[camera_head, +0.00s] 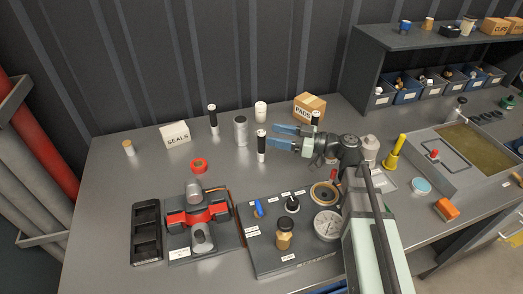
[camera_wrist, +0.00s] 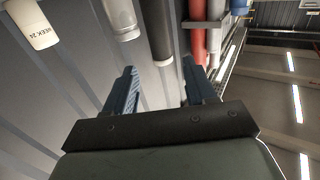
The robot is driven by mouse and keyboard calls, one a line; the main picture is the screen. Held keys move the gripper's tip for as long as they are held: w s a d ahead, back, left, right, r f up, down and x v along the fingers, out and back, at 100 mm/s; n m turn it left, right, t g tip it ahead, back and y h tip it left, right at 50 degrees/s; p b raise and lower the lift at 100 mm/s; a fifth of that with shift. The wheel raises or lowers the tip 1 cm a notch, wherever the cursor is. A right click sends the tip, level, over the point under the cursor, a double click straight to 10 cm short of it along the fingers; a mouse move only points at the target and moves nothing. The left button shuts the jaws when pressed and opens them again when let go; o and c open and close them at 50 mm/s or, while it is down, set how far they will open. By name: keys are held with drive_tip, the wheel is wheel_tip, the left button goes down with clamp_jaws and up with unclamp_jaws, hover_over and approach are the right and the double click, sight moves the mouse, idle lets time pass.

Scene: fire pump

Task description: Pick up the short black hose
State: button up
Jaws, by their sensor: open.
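A black hose (camera_head: 261,146) with pale ends stands upright on the bench, just left of my gripper's fingertips. My gripper (camera_head: 270,135) is open and points left towards it. In the wrist view the black hose (camera_wrist: 158,28) shows ahead of the gap between my open fingers (camera_wrist: 158,66), and I see no contact. A second black hose (camera_head: 213,119) stands further back to the left. A third black-topped upright piece (camera_head: 315,117) stands behind my gripper, its lower part hidden. I cannot tell for certain which is the shortest.
A grey cylinder (camera_head: 240,130) stands behind the near hose; it also shows in the wrist view (camera_wrist: 121,18). A SEALS box (camera_head: 175,135), a red ring (camera_head: 198,165) and a PADS box (camera_head: 309,107) are around. A fitting board (camera_head: 270,262) lies in front.

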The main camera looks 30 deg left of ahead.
sight(262, 132)
drive_tip(key=shift+s+a+r, duration=0.1)
drive_tip(key=shift+s+a, duration=0.15)
drive_tip(key=shift+a, duration=0.6)
drive_tip(key=shift+s+a, duration=0.2)
drive_tip(key=shift+a, duration=0.65)
drive_tip(key=shift+s+a+r, duration=0.1)
drive_tip(key=shift+s+a, duration=0.15)
drive_tip(key=shift+a, duration=0.6)
drive_tip(key=shift+c, duration=0.3)
clamp_jaws()
